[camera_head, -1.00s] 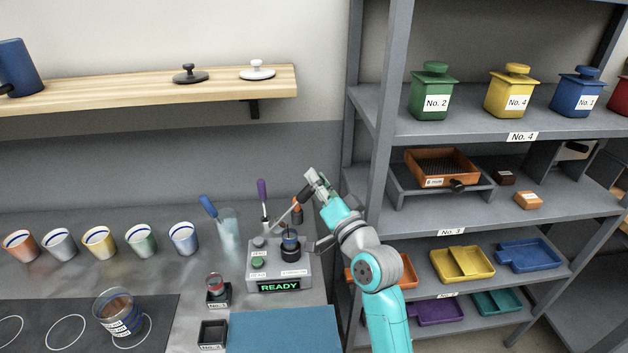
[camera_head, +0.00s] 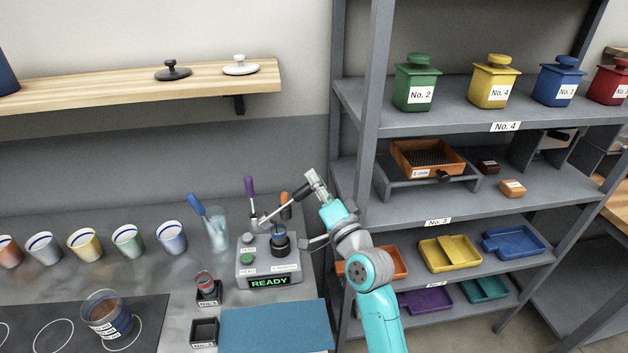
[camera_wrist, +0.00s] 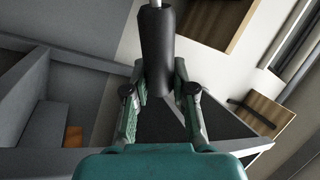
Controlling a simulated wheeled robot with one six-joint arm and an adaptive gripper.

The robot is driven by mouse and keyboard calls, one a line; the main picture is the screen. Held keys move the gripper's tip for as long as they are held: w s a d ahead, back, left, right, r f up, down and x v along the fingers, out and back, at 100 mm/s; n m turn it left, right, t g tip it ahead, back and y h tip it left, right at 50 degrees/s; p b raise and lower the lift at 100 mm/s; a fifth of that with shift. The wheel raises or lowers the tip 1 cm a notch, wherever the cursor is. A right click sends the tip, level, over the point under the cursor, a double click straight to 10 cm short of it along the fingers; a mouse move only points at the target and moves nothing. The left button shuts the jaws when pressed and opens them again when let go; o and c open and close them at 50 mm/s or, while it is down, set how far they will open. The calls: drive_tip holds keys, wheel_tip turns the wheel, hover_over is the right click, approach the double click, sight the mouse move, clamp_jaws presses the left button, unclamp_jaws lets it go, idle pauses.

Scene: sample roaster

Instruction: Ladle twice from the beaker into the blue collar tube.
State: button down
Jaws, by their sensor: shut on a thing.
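My gripper (camera_head: 309,186) is shut on the dark handle of a ladle (camera_wrist: 157,50). The ladle is tilted, with its thin metal rod (camera_head: 272,217) running down to the left. Its end is above and behind the grey device; I cannot tell whether it holds liquid. A glass beaker (camera_head: 107,318) with brown contents stands on the dark hob at lower left, far from my gripper. A tube with a bluish collar (camera_head: 279,232) seems to stand in the device's black well, below and left of my gripper.
The grey device (camera_head: 268,268) reads READY. Behind it stand a purple-handled tool (camera_head: 249,187) and an orange-handled one (camera_head: 285,197). A glass with a blue-handled tool (camera_head: 216,235) and several cups are left. Shelves (camera_head: 440,215) stand right; a blue mat (camera_head: 275,328) lies in front.

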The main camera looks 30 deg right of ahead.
drive_tip(key=d+f+m+h, duration=0.4)
drive_tip(key=f+m, duration=0.5)
drive_tip(key=m, duration=0.1)
drive_tip(key=shift+s+d+f+h, duration=0.25)
drive_tip(key=shift+s+f+h, duration=0.05)
drive_tip(key=shift+f, duration=0.1)
idle(1.5)
drive_tip(key=shift+f+m, duration=0.15)
drive_tip(key=shift+m, duration=0.15)
idle(1.0)
